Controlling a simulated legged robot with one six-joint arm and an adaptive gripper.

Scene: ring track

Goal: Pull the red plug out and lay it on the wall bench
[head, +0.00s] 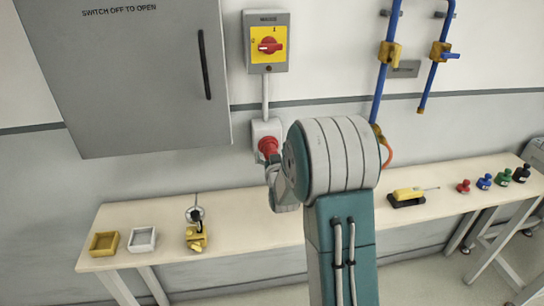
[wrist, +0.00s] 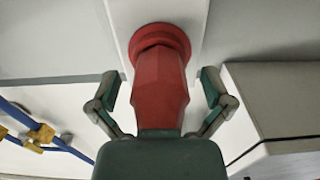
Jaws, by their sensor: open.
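The red plug (head: 267,147) sits in the grey wall socket (head: 262,128) below the yellow switch box. In the wrist view the plug (wrist: 158,85) fills the middle, its wide red collar at the socket face. My gripper (wrist: 160,90) is open, with one finger on each side of the plug and a visible gap on both sides. In the head view my arm hides most of the gripper (head: 277,180), just below the plug. The wall bench (head: 245,225) runs along the wall beneath, with bare surface left of my arm.
The bench holds a yellow tray (head: 104,243), a white tray (head: 142,239), a padlock-like yellow item (head: 196,238), a yellow tool (head: 408,195) and several small coloured bottles (head: 484,181). A grey cabinet (head: 130,75) hangs left of the socket. Blue pipes (head: 383,70) run at right.

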